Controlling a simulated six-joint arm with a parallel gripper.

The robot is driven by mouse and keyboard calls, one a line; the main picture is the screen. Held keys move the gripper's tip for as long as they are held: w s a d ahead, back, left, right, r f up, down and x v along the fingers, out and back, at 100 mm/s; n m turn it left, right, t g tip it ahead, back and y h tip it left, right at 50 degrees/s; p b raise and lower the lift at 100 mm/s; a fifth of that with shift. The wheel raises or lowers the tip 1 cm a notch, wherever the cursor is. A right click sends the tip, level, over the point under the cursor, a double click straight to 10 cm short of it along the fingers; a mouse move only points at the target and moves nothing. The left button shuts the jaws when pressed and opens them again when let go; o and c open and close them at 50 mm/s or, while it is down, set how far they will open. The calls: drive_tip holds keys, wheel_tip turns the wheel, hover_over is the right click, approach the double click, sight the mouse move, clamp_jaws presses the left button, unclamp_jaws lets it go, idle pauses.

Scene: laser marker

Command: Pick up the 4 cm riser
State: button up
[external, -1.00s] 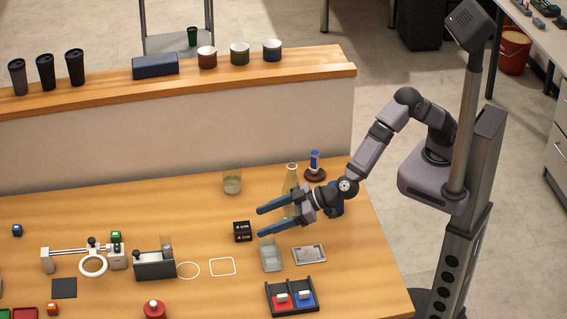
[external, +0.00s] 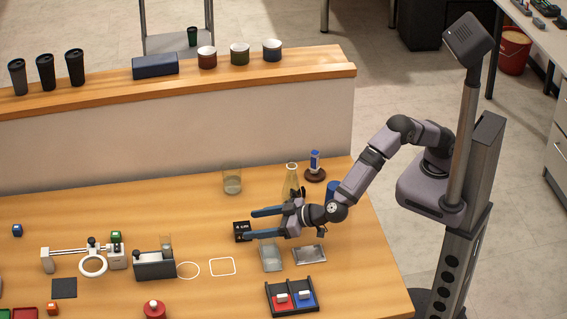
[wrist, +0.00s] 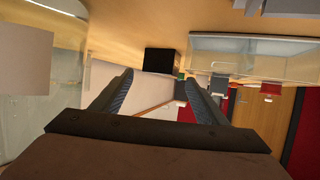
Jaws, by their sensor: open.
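The 4 cm riser is a small black block (external: 241,232) with white lettering on the wooden table. In the wrist view the black block (wrist: 161,62) sits ahead, near the middle between my fingers. My gripper (external: 248,225) is open, with its two blue-grey fingers pointing left on either side of the block in the external view.
A clear rectangular container (external: 271,256) stands just below my gripper, with a metal tray (external: 308,255) beside it. A flask (external: 291,180) and a glass beaker (external: 232,180) stand behind. A black holder with red and blue blocks (external: 292,297) is nearer the front.

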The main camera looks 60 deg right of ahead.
sight(241, 227)
drive_tip(key=shift+p+x, duration=0.55)
drive_tip(key=shift+x, duration=2.05)
drive_tip(key=shift+a, duration=0.1)
drive_tip(key=c, duration=1.2)
drive_tip(key=shift+r, duration=0.1)
wheel_tip(241, 227, up, 18)
drive_tip(key=shift+p, duration=0.9)
